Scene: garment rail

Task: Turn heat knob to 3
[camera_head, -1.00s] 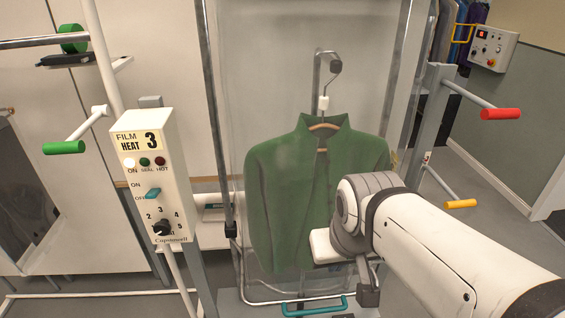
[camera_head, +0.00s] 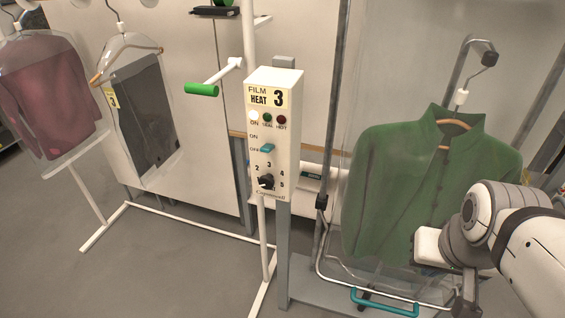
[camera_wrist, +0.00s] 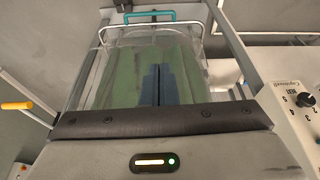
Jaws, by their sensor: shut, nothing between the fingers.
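The heat knob (camera_head: 266,182) is a small black dial low on the front of a white control box (camera_head: 290,130). Numbers ring the knob; I cannot read its pointer surely. The box's label reads FILM HEAT 3. The knob also shows at the right edge of the wrist view (camera_wrist: 304,100), off to the right of my gripper. In the head view my arm is at the right, well apart from the box, and the fingertips are hard to make out.
A teal switch (camera_head: 267,148) sits above the knob, under a lit white lamp. A green-ended handle (camera_head: 201,89) juts out left of the box. The green jacket (camera_head: 400,190) hangs at right, above a teal handle (camera_head: 385,302). The floor at lower left is open.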

